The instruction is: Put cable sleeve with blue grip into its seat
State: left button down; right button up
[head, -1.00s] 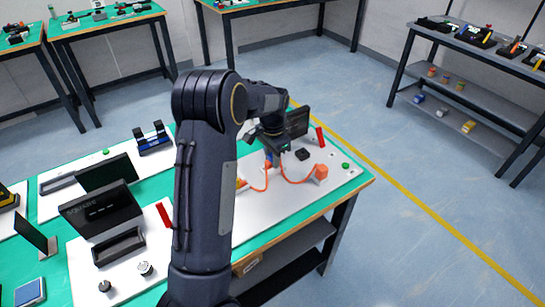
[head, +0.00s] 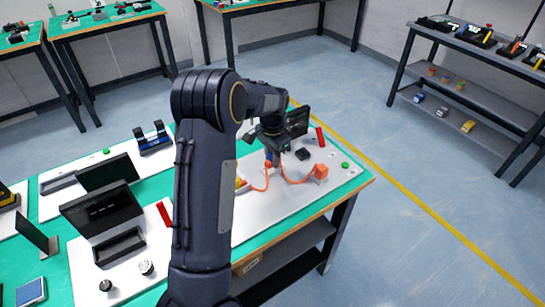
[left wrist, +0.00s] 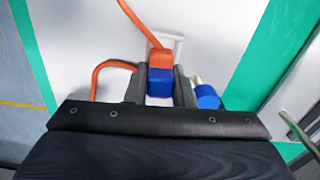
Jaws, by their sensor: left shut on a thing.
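The cable sleeve is an orange block (left wrist: 160,58) with a blue grip (left wrist: 160,82) and an orange cable running from it. My left gripper (left wrist: 160,86) is shut on the blue grip, one dark finger on each side. In the left wrist view, a pale square frame (left wrist: 176,43), perhaps the seat, shows just beyond the orange end. I cannot tell whether the sleeve touches it or is inside. In the head view, my left gripper (head: 272,153) is low over the white board, and its arm hides part of the table. My right gripper is not in view.
A second blue piece with a pale tip (left wrist: 207,97) is close beside the right finger. On the white board (head: 270,205) are an orange block (head: 320,172), a black block (head: 303,154), a green button (head: 345,165) and a dark screen (head: 297,122).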

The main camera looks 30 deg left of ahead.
pick_arm(q)
jog(key=shift+f, duration=0.25)
jog(key=shift+f+b, duration=0.5)
jog(key=shift+b, duration=0.05)
jog(key=c, duration=1.2)
grip_release()
jog(key=shift+o, duration=0.2)
notch_tip(320, 180, up, 8)
jog(key=shift+f, duration=0.15)
